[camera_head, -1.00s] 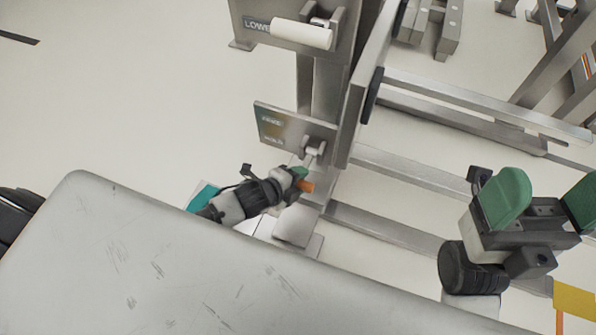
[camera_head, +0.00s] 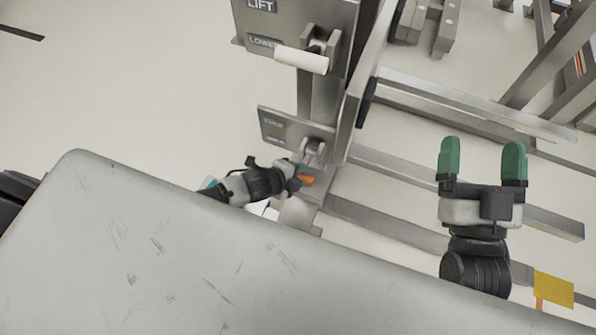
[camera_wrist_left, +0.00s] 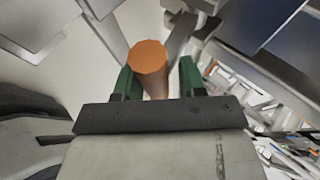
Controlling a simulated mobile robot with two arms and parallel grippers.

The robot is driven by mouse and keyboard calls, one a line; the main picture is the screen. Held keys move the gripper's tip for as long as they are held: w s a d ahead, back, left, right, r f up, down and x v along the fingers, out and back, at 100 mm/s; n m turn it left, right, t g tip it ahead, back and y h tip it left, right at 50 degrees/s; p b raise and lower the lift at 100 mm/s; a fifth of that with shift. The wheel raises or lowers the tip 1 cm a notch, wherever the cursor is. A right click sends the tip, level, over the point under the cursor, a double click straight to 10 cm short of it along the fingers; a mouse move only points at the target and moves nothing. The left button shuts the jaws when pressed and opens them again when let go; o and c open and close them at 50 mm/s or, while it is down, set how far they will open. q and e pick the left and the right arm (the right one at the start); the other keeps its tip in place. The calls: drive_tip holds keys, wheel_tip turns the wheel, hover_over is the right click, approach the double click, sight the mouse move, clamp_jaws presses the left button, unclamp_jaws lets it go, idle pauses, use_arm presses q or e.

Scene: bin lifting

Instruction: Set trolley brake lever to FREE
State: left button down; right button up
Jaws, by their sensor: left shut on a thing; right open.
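The brake lever's orange grip (camera_head: 305,180) shows at the tip of my left gripper (camera_head: 297,174), low beside the trolley's metal post. In the left wrist view the orange grip (camera_wrist_left: 149,60) stands between the green fingers of my left gripper (camera_wrist_left: 158,80), which is shut on it. The lever's pivot bracket (camera_head: 313,150) sits on a small label plate (camera_head: 285,128) just above. The plate's lettering is too small to read. My right gripper (camera_head: 481,165) is open and empty, with green fingers pointing up, right of the post.
A larger plate (camera_head: 300,20) marked LIFT and LOWER carries a white handle (camera_head: 301,60) above the brake plate. Metal rails (camera_head: 470,100) run off to the right. A grey scratched surface (camera_head: 190,250) fills the near left. A yellow plate (camera_head: 553,288) is at lower right.

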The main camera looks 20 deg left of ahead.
use_arm(q)
drive_tip(key=shift+w+r+p, duration=0.3)
drive_tip(key=shift+r+p, duration=0.25)
drive_tip(key=shift+p, duration=0.1)
drive_tip(key=shift+w+r+p, duration=0.25)
drive_tip(key=shift+r+p, duration=0.3)
drive_tip(key=shift+p, duration=0.05)
drive_tip(key=shift+w+r, duration=0.25)
drive_tip(key=shift+w, duration=0.05)
use_arm(e)
wheel_tip(320, 180, down, 10)
drive_tip(key=d+g+h, duration=0.2)
drive_tip(key=g+h, duration=0.1)
drive_tip(key=g, duration=0.5)
drive_tip(key=shift+s+r+g, duration=0.25)
drive_tip(key=shift+s+g, duration=0.05)
drive_tip(key=shift+s, duration=0.05)
use_arm(q)
drive_tip(key=c, duration=1.2)
unclamp_jaws()
drive_tip(key=o, duration=0.6)
drive_tip(key=shift+d, duration=0.1)
drive_tip(key=shift+f, duration=0.15)
use_arm(e)
drive_tip(key=shift+w, duration=0.1)
use_arm(q)
drive_tip(key=shift+s, duration=0.1)
